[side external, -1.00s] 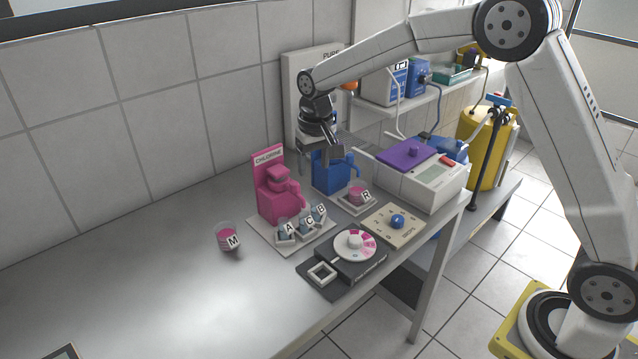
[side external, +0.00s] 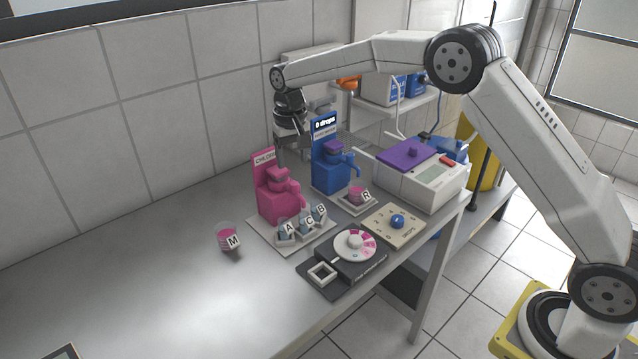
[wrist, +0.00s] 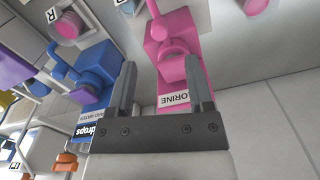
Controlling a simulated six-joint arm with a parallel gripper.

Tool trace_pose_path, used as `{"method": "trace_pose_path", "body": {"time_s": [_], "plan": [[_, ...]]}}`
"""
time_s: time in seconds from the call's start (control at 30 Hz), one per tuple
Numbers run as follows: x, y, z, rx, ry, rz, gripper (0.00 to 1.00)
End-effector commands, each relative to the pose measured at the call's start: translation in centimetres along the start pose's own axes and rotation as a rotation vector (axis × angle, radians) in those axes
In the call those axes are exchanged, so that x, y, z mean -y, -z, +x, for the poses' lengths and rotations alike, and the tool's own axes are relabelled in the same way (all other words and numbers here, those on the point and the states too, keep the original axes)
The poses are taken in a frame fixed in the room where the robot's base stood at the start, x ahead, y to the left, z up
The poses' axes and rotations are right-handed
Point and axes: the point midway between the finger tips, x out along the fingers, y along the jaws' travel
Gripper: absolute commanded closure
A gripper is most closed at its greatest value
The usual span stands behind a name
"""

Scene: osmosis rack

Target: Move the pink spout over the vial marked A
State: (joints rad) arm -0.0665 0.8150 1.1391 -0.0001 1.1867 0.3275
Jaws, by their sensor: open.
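The pink chlorine dispenser (side external: 281,205) stands on a pale base plate. Its pink spout (side external: 293,187) points forward and to the right. The vial marked A (side external: 284,236) stands in front of it, leftmost in a row with C (side external: 306,228) and B (side external: 319,216). I cannot tell exactly where the spout tip lies over the row. My gripper (side external: 292,156) is open and empty, above and behind the pink dispenser. In the wrist view the pink dispenser (wrist: 174,62) shows between and beyond my open fingers (wrist: 160,78).
The blue dispenser (side external: 328,175) stands close on the right, its display reading 0 drops. A pink-filled cup R (side external: 357,196) sits before it, and cup M (side external: 228,238) at left. A dial device (side external: 354,246) is in front.

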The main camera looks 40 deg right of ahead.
Motion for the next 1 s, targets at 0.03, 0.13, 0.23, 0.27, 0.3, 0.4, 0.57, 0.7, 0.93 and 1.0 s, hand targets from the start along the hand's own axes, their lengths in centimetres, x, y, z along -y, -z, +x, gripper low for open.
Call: {"method": "trace_pose_path", "body": {"time_s": [0.03,0.13,0.23,0.27,0.3,0.4,0.57,0.7,0.93,1.0], "plan": [[0.0,-0.1,0.6,0.003,-0.001,0.0,0.34],[0.0,-0.1,1.6,0.002,-0.001,0.0,0.34],[0.0,-0.1,2.9,0.003,-0.001,0.0,0.34],[0.0,-0.1,3.2,0.002,-0.001,0.0,0.34],[0.0,-0.1,3.7,0.002,-0.001,0.0,0.34],[-0.1,-0.1,4.9,0.001,-0.001,0.0,0.34],[0.0,0.0,6.2,-0.001,-0.001,0.0,0.34],[0.0,-0.1,6.7,-0.001,-0.001,0.0,0.34],[0.0,0.0,6.8,-0.001,0.0,0.0,0.34],[0.0,0.0,6.8,-0.001,0.0,0.0,0.46]]}}
